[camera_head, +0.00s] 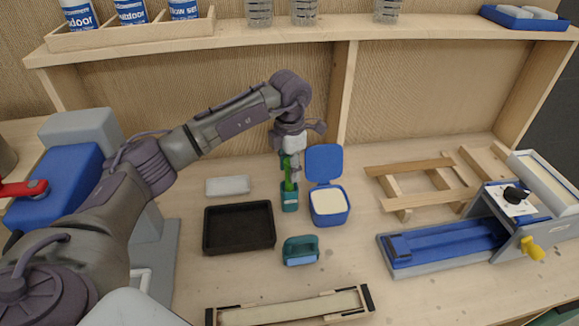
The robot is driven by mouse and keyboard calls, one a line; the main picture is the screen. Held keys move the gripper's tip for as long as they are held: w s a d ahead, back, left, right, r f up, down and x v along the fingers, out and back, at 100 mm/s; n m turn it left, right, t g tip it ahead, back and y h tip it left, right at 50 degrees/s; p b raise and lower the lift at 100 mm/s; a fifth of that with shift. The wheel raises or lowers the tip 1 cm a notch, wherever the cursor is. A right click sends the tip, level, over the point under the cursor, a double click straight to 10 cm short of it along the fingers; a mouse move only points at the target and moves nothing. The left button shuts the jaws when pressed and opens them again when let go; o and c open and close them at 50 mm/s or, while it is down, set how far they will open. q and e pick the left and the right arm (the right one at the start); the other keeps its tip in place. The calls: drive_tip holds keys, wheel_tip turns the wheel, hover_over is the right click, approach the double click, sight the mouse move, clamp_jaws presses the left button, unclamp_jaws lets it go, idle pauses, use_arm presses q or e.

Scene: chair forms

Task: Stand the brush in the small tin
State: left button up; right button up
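The green brush (288,178) stands roughly upright at the middle of the bench. Its lower end goes down into the small teal tin (290,203), whose wall hides that end. My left gripper (292,152) points down right above the tin, at the upper part of the brush. The fingers overlap the brush top and are too small to tell whether they grip it. My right gripper is not in view.
A blue box with an open lid (329,219) stands close right of the tin. A black tray (207,231), a pale block (228,186) and a teal block (300,250) lie nearby. A wooden frame (405,202) and a blue machine (440,246) stand at the right.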

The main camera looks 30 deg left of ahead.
use_arm(q)
drive_tip(key=shift+r, duration=0.1)
wheel_tip(320, 180, up, 12)
drive_tip(key=shift+f, duration=0.1)
idle(0.6)
idle(0.8)
